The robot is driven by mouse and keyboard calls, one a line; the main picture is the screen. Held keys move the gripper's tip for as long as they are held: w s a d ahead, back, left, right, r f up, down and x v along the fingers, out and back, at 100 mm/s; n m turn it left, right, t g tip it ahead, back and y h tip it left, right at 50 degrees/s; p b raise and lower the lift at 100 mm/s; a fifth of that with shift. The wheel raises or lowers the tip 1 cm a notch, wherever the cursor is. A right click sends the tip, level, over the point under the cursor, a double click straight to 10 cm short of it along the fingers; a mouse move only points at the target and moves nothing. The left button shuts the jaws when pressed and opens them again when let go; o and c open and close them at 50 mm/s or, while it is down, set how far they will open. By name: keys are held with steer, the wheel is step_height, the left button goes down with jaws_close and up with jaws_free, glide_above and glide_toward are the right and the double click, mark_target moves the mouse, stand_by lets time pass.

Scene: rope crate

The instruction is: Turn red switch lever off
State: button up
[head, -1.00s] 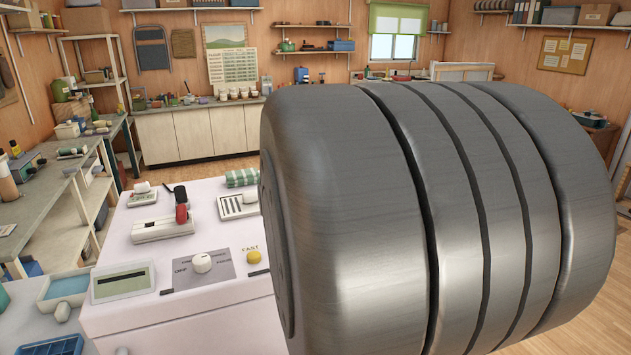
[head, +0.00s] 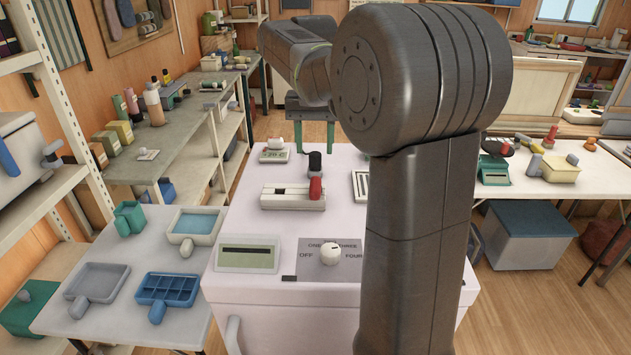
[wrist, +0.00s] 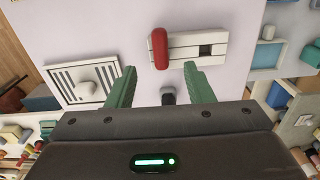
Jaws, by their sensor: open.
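The red switch lever (head: 316,188) stands at the right end of the slot in its white switch base (head: 285,198), on the white console top. In the wrist view the red lever (wrist: 159,48) is at the left end of the base (wrist: 215,40). A black knob (head: 314,162) stands just behind the lever; it also shows between the fingers in the wrist view (wrist: 168,96). My gripper (head: 314,147) has green fingers, is open and empty, and is above and behind the switch. Its fingertips (wrist: 158,70) are apart on either side of the lever's line, not visibly touching it.
A white rotary knob (head: 330,254) and a display panel (head: 247,254) are at the console's front. A slotted panel with a white knob (wrist: 86,89) lies beside the switch, partly hidden by my arm in the head view. A small device (head: 274,153) stands behind left.

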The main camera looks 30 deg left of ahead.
mark_target(311, 187)
step_height(311, 187, down, 11)
steer(key=shift+f, duration=0.1)
stand_by(0.3)
steer(key=c, duration=1)
steer(key=shift+s+a+r+m+p, duration=0.1)
steer(key=shift+a+m+p, duration=0.1)
steer(key=shift+m+p, duration=0.3)
steer(key=shift+a+r+m+p, duration=0.1)
steer(key=shift+a+m+p, duration=0.05)
steer(key=shift+m+p, duration=0.3)
steer(key=shift+a+f+m, duration=0.1)
steer(key=shift+a+m, duration=0.15)
steer(key=shift+m, duration=0.7)
steer(key=o, duration=1)
